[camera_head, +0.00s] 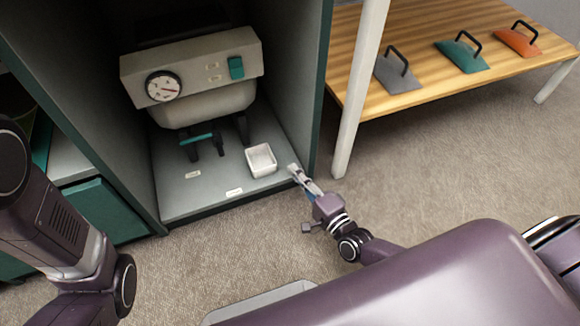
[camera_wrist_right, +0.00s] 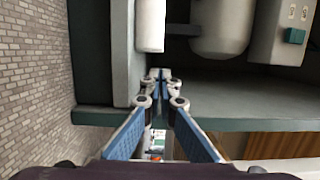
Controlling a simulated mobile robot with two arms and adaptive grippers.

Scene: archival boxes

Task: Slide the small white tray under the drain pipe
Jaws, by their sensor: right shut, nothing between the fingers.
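The small white tray (camera_head: 261,160) sits on the cabinet floor near its front right, upright and seemingly empty. In the right wrist view it appears to be the white block (camera_wrist_right: 150,25) beyond the fingertips. Dark pipework (camera_head: 220,146) with a teal lever (camera_head: 197,139) hangs under the boiler tank, left of the tray; I cannot tell exactly where the drain opening is. My right gripper (camera_head: 293,169) is shut and empty at the cabinet's front right, just right of the tray and apparently apart from it. It also shows in the wrist view (camera_wrist_right: 160,75). My left gripper is out of view.
The cabinet's right wall (camera_head: 318,95) stands close to my right gripper. The boiler's tank (camera_head: 208,104) hangs low over the floor. A dark leg (camera_head: 243,129) stands behind the tray. A wooden table (camera_head: 440,35) with several handled blocks is at right.

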